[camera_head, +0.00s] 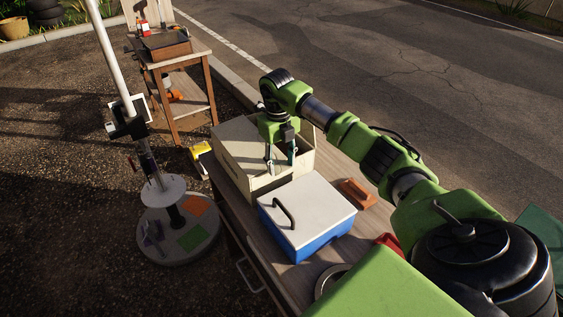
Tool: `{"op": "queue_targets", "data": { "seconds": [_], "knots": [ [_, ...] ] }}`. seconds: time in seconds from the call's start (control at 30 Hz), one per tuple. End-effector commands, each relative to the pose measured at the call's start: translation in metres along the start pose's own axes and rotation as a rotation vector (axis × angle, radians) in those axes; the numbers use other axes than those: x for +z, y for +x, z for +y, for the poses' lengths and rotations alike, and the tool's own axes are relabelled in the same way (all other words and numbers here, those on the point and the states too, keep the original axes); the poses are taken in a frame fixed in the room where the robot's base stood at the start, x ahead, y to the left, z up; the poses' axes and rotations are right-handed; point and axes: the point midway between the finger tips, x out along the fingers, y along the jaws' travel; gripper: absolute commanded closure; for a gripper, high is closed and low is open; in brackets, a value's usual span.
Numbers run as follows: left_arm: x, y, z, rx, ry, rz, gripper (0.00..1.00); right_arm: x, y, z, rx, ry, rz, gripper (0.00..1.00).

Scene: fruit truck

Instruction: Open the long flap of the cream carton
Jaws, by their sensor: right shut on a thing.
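The cream carton (232,150) stands on the wooden table, behind the blue box. A broad cream panel shows on its left side, and part of its inside shows toward the right. My right gripper (281,160) reaches down over the carton from above, its fingers at the carton's top. It is shut on a cream part that looks like the long flap; the fingers and arm hide much of the grip. My left gripper is not in view.
A blue box with a white lid (322,206) and dark handle stands close in front of the carton. An orange-brown block (357,193) lies to its right.

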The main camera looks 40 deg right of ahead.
Motion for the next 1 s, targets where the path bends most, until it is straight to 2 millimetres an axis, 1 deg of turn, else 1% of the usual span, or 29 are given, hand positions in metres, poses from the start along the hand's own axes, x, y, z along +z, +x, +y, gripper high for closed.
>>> {"op": "queue_targets", "data": {
  "seconds": [0.1,0.33,0.7,1.0],
  "knots": [
    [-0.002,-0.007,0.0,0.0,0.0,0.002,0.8,0.001,-0.009,0.002,-0.064,-0.003,-0.002,0.98],
    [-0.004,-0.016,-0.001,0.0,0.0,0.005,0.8,0.001,-0.025,0.011,-0.231,-0.004,-0.004,0.98],
    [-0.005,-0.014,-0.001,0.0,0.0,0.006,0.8,0.001,-0.043,0.026,-0.475,-0.001,-0.004,0.98],
    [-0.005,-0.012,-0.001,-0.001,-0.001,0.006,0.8,0.001,-0.049,0.033,-0.564,0.0,-0.002,0.98]
  ]
}}
